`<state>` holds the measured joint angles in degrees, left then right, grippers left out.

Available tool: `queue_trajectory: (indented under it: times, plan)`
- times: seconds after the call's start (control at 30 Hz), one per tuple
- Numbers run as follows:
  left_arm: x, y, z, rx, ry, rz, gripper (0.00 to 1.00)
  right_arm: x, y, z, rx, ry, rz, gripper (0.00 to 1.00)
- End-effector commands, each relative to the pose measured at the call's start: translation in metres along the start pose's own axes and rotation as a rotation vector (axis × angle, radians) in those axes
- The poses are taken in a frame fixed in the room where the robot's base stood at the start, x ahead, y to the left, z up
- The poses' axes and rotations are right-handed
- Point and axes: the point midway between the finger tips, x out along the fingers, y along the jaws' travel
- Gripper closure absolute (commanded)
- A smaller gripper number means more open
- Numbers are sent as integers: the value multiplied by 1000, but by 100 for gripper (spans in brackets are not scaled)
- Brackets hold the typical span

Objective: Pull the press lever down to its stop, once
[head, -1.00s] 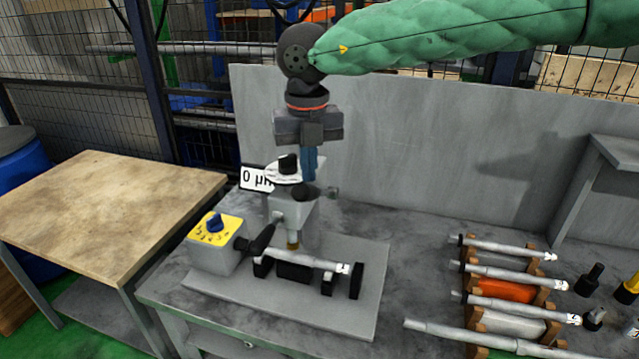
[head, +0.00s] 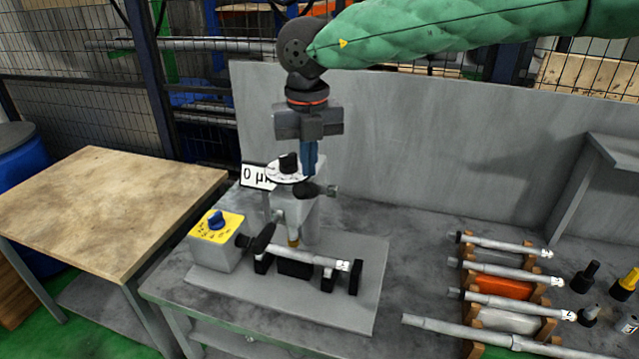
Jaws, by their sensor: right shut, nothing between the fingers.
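The grey press (head: 294,215) stands on a base plate on the bench, with a round white dial and a black knob on top. A black grip (head: 262,238) slants down at its front left, and a dark rounded knob (head: 309,189) sits at its upper right; I cannot tell for certain which is the press lever. My right gripper (head: 309,172) points down just above the dark knob, its blue fingers shut and empty. Whether the fingertips touch the knob is unclear. A silver shaft (head: 310,257) lies across black supports under the press. My left gripper is out of view.
A grey box with a yellow face and blue dial (head: 217,226) stands left of the press. Several shafts lie on a wooden rack (head: 470,343) at the right. A grey panel (head: 420,150) rises behind. A wooden table (head: 110,205) at the left is bare.

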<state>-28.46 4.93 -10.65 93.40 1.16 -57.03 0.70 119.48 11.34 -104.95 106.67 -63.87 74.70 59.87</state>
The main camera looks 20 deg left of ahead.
Motion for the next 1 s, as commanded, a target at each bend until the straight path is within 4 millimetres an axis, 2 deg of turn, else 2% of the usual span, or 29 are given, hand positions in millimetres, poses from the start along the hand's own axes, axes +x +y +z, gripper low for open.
queue_trajectory:
  times: [0.53,1.0]
  plan:
    - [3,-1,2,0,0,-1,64,-2,0,0,0,-1,0,100]
    - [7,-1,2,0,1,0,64,-32,0,0,0,0,0,100]
